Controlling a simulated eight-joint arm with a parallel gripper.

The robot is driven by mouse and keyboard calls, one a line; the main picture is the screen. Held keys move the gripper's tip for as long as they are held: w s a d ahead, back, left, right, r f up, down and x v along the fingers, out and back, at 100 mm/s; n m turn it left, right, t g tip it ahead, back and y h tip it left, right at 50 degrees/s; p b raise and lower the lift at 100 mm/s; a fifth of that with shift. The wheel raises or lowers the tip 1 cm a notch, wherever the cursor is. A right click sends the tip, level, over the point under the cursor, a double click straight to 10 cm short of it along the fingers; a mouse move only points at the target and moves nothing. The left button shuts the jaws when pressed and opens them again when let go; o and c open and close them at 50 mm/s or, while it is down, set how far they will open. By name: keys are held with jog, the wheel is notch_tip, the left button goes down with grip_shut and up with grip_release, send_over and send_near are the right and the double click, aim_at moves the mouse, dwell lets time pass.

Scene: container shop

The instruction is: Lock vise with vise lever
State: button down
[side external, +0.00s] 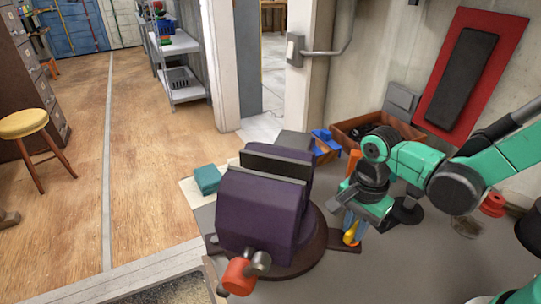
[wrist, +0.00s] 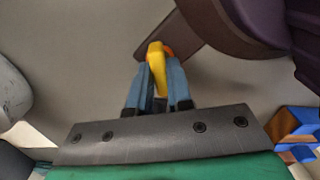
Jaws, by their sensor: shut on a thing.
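The purple vise (side external: 258,210) stands on a round brown base (side external: 300,255) on the grey bench in the side view, with part of it at the upper right of the wrist view (wrist: 232,35). A flat brown arm (side external: 345,246) sticks out from the base toward my gripper, and also shows in the wrist view (wrist: 186,36). A yellow lever (side external: 351,235) with an orange part is at the arm's end. My gripper (wrist: 157,78), with blue fingers, is shut on the yellow lever (wrist: 156,56), right of the vise in the side view. The fingers partly hide the lever.
An orange-red handle end (side external: 238,277) juts from the vise's front. A brown bin (side external: 365,130) and blue blocks (side external: 325,140) stand at the back near the wall. A red spool (side external: 492,204) is at right.

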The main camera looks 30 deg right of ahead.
aim_at(356, 226)
jog(key=c, duration=0.8)
grip_release()
jog(key=shift+r, duration=0.1)
jog(key=shift+r, duration=2.75)
jog(key=shift+d+r+n+t, duration=0.25)
jog(key=shift+r+n+t, duration=0.05)
jog(key=shift+n, duration=0.3)
jog(key=d+r+n+t, duration=0.4)
jog(key=r+n+t, duration=0.1)
jog(key=n, duration=0.8)
jog(key=shift+w+d+n+t, duration=0.15)
jog(key=shift+w+n+t, duration=0.25)
jog(key=shift+t, duration=0.4)
